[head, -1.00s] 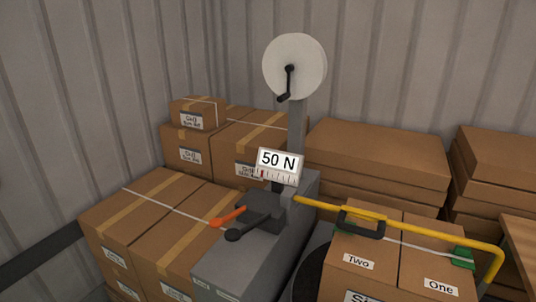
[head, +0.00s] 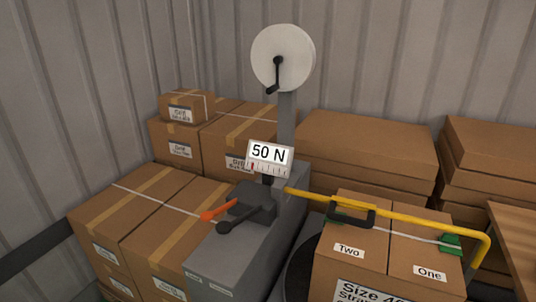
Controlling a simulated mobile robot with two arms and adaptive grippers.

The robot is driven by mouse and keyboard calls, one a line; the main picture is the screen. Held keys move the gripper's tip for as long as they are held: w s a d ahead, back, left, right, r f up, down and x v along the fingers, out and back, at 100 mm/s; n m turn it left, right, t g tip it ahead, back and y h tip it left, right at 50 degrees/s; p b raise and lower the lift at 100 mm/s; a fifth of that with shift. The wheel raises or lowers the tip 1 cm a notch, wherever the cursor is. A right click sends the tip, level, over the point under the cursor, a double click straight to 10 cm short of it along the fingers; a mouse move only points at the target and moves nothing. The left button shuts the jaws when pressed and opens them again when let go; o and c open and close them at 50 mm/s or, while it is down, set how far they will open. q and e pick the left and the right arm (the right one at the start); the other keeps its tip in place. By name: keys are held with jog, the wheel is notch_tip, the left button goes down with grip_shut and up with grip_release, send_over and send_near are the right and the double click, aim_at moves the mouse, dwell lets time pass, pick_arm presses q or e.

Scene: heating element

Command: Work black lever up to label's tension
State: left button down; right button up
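The black lever (head: 235,222) with a round knob points down and left from the dark tool head on the grey machine. An orange lever (head: 219,210) sits just beside it, above and to the left. The label (head: 269,153) above the tool reads "50 N". A scale with tick marks runs along its lower part, with a small red mark (head: 252,166) near the left end. Neither of my grippers shows in the head view.
A strap reel with a crank (head: 283,58) tops the grey post. A yellow bar (head: 400,216) and black handle (head: 351,214) cross above boxes marked Two (head: 348,250) and One (head: 429,272). Stacked cartons (head: 140,215) stand left and behind; a wooden surface (head: 515,235) is at right.

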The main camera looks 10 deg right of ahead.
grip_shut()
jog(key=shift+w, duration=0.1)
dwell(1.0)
